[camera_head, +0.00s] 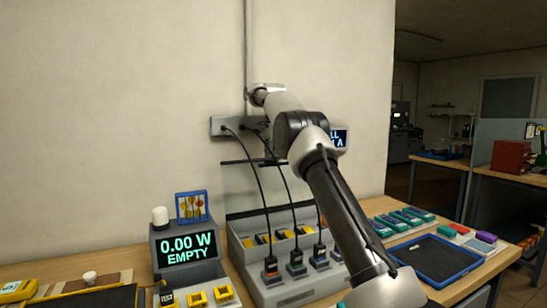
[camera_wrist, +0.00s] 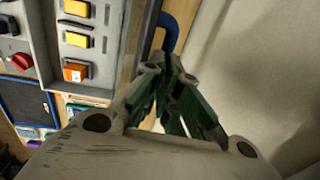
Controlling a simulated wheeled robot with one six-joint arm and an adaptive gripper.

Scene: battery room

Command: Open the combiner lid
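The combiner (camera_head: 285,285) is a grey sloped box on the bench, with black cables plugged into its front row and yellow-and-dark parts in the row behind. A clear, dark-edged panel (camera_head: 245,187), which looks like its lid, stands upright at the rear of the box. The wrist view shows a grey face (camera_wrist: 105,65) with yellow and orange switches and a red knob (camera_wrist: 22,62). My gripper (camera_wrist: 167,66) has its green fingertips close together, with nothing visible between them, beside a blue curved piece (camera_wrist: 171,32).
A display (camera_head: 187,250) reading "0.00 W EMPTY" stands left of the combiner. A blue tray (camera_head: 398,248) and several green modules lie to its right. A grey wall box (camera_head: 227,126) with cables hangs above. The wall is close behind the bench.

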